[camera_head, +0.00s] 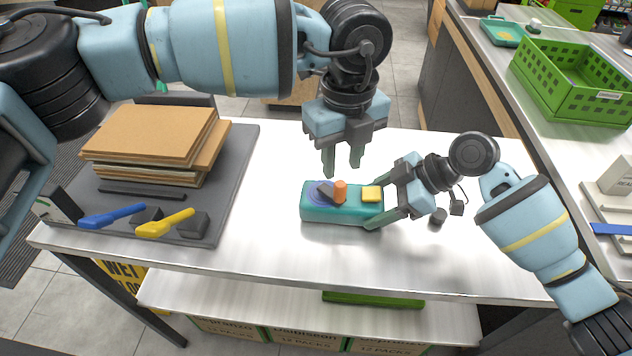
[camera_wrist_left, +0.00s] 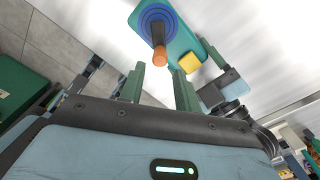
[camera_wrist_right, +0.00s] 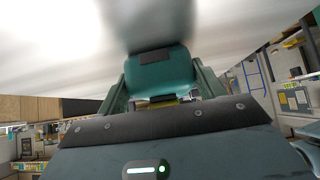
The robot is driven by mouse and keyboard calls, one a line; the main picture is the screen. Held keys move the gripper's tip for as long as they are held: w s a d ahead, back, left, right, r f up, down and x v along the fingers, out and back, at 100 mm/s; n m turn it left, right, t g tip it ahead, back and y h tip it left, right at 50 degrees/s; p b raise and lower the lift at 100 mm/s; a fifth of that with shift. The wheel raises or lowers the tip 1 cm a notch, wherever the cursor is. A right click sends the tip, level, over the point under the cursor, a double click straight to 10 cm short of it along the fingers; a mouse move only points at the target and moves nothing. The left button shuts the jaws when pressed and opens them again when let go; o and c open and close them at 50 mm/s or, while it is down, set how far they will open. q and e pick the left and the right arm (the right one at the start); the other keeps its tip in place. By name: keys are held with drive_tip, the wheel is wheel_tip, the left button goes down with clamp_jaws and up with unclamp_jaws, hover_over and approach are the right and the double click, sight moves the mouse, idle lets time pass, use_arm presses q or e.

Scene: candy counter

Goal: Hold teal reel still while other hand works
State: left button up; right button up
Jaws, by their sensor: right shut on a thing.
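The teal reel (camera_head: 333,213) lies on the white table, with a purple round part, a dark crank with an orange knob (camera_head: 340,190) and a yellow block (camera_head: 371,193) on top. My right gripper (camera_head: 376,212) is shut on the reel's right end; the teal body also shows between its fingers in the right wrist view (camera_wrist_right: 160,78). My left gripper (camera_head: 342,172) is open and empty, pointing down above the reel near the orange knob. In the left wrist view, the orange knob (camera_wrist_left: 160,57) appears just beyond the gap between the left fingers (camera_wrist_left: 155,80), apart from them.
A grey mat (camera_head: 237,160) at left holds stacked brown boards (camera_head: 150,140), a blue-handled tool (camera_head: 112,216) and a yellow-handled tool (camera_head: 165,224). A small dark cylinder (camera_head: 438,216) stands right of my right gripper. A green crate (camera_head: 570,85) sits on the right counter. Table front is clear.

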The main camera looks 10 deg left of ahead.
sight(341, 183)
use_arm(q)
drive_tip(key=shift+f, duration=2.3)
drive_tip(key=shift+c, duration=0.3)
drive_tip(key=c, duration=0.4)
drive_tip(key=shift+o, duration=0.2)
drive_tip(key=shift+s+a, duration=0.55)
drive_tip(key=shift+a, duration=0.05)
drive_tip(key=shift+s+a, duration=0.15)
drive_tip(key=shift+a, duration=0.5)
